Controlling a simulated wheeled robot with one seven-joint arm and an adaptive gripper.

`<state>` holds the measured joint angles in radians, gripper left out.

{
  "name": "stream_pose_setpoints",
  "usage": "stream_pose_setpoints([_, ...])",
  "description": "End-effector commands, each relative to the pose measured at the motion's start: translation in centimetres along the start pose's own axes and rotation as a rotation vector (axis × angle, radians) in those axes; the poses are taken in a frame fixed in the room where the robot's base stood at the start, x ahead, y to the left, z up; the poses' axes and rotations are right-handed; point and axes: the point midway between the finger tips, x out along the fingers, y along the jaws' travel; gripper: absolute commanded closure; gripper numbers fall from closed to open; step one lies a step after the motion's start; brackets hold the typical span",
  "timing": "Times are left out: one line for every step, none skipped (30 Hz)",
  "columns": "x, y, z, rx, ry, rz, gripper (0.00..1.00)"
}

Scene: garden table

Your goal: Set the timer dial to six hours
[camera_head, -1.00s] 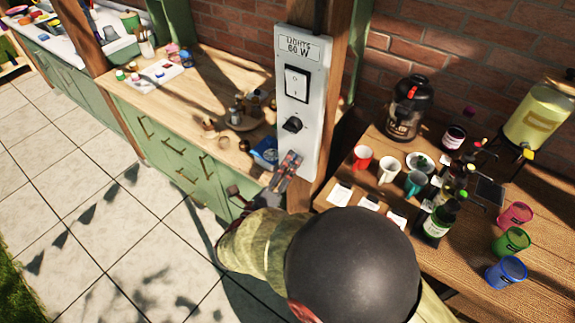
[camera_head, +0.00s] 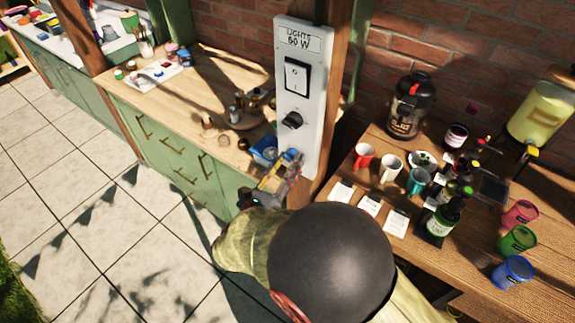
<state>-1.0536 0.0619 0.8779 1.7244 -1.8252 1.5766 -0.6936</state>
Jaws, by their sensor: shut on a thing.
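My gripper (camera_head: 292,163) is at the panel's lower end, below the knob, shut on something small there. That spot matches a lower control, seemingly the timer dial, but the fingers hide it. No hour marks can be read.
A wooden counter (camera_head: 190,86) with a blue box (camera_head: 264,150) and small jars lies left of the panel. On the right, a wooden table (camera_head: 462,262) holds mugs, bottles, paper cards and a drink dispenser (camera_head: 541,112). Paved floor (camera_head: 90,205) is open at left.

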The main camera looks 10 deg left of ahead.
Motion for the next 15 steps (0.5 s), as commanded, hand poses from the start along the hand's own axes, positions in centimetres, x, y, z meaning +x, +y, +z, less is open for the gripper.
stream_pose_setpoints([-0.08, 0.09, -0.39, 0.039, -0.002, -0.005, 0.95])
stream_pose_setpoints([-0.08, 0.09, -0.4, 0.067, -0.003, -0.009, 0.95])
stream_pose_setpoints([-0.08, 0.1, -0.42, 0.104, -0.006, -0.014, 0.95])
stream_pose_setpoints([-0.08, 0.11, -0.44, 0.133, -0.007, -0.018, 0.95])
stream_pose_setpoints([-0.08, 0.12, -0.45, 0.162, -0.009, -0.022, 0.95])
stream_pose_setpoints([-0.07, 0.13, -0.46, 0.2, -0.011, -0.028, 0.95])
stream_pose_setpoints([-0.07, 0.13, -0.46, 0.228, -0.013, -0.032, 0.95])
stream_pose_setpoints([-0.07, 0.14, -0.45, 0.256, -0.016, -0.036, 0.95])
stream_pose_setpoints([-0.07, 0.15, -0.43, 0.294, -0.019, -0.041, 0.95])
stream_pose_setpoints([-0.07, 0.17, -0.43, 0.322, -0.021, -0.045, 0.95])
stream_pose_setpoints([-0.07, 0.18, -0.43, 0.35, -0.023, -0.049, 0.95])
stream_pose_setpoints([-0.07, 0.19, -0.45, 0.388, -0.025, -0.054, 0.95])
stream_pose_setpoints([-0.07, 0.2, -0.46, 0.416, -0.027, -0.058, 0.95])
stream_pose_setpoints([-0.07, 0.2, -0.48, 0.445, -0.029, -0.062, 0.95])
stream_pose_setpoints([-0.07, 0.2, -0.52, 0.482, -0.031, -0.068, 0.95])
